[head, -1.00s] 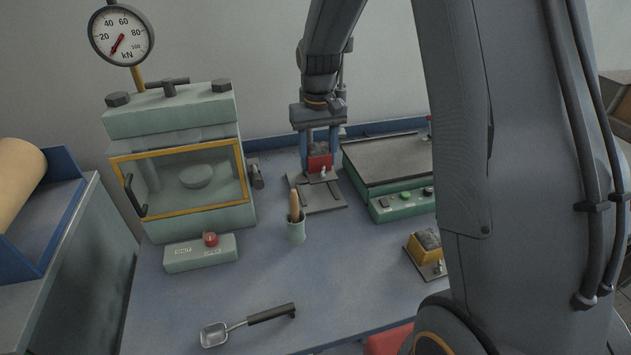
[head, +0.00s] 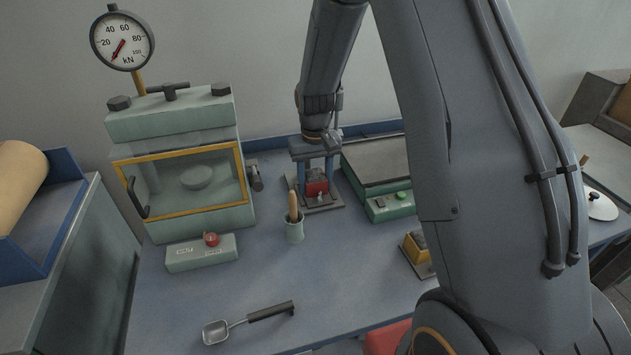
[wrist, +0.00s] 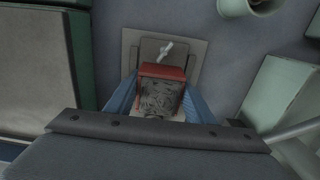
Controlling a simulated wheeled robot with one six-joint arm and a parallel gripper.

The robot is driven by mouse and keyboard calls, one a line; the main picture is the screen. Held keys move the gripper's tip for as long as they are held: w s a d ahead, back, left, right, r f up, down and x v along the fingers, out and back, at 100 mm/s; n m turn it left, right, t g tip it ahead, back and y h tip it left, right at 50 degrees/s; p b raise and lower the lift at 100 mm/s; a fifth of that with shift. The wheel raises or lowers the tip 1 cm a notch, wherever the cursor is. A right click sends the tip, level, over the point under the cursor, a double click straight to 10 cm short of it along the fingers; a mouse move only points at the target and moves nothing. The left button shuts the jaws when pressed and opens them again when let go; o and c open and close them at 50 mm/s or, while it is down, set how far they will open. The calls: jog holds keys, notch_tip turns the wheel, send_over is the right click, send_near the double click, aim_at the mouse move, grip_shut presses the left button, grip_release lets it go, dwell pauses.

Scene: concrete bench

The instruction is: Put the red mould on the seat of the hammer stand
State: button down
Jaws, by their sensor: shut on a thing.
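The red mould (head: 316,183) is a small open box filled with grey, rough material. My gripper (head: 315,182) is shut on it, with a blue finger on each side. In the wrist view the red mould (wrist: 160,92) sits upright between the fingers (wrist: 158,98). The hammer stand's grey base plate (head: 326,204) lies under and in front of it. The plate also shows in the wrist view (wrist: 197,62), with a small pale lever (wrist: 163,50) beyond the mould. I cannot tell whether the mould's underside touches the seat; my gripper hides part of the stand.
A green press (head: 200,215) with a yellow-framed door stands left. A cup (head: 294,232) with a wooden handle stands close in front of the stand. A green flat-topped unit (head: 382,165) is close on the right. A yellow mould (head: 414,246) and a scoop (head: 216,332) lie nearer.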

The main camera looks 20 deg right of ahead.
jog(key=c, duration=0.8)
grip_release()
jog(key=shift+f, duration=0.1)
jog(key=shift+c, duration=0.2)
notch_tip(320, 180, up, 12)
jog(key=b, duration=0.3)
jog(key=s+f, duration=0.1)
jog(key=s, duration=1)
jog(key=s+f, duration=0.2)
jog(key=s, duration=1)
jog(key=shift+f+t, duration=0.3)
jog(key=shift+t, duration=0.1)
